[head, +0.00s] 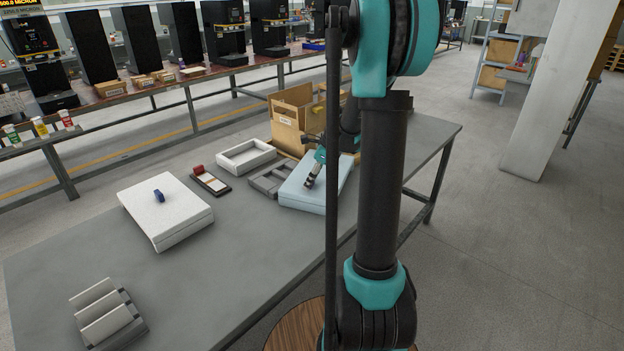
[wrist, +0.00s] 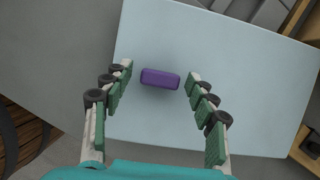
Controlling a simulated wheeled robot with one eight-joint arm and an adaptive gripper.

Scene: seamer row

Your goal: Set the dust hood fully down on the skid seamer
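A pale blue hood-like cover (head: 300,197) lies on the grey table, below my gripper (head: 310,182). In the wrist view the cover (wrist: 215,60) fills the middle and has a purple handle (wrist: 160,78). My gripper (wrist: 155,95) is open, with its green-padded fingers on either side of the handle and a visible gap to each. A white box-like cover (head: 165,215) with a dark blue knob (head: 158,195) stands further left. I cannot tell which piece is the skid seamer. What lies under the pale blue cover is hidden.
A grey slotted frame (head: 265,182) lies just left of the pale blue cover. A light grey open tray (head: 246,157), a cardboard box (head: 290,115) and a small dark red-ended holder (head: 210,182) are near. A slotted rack (head: 108,318) stands front left. The table's middle is clear.

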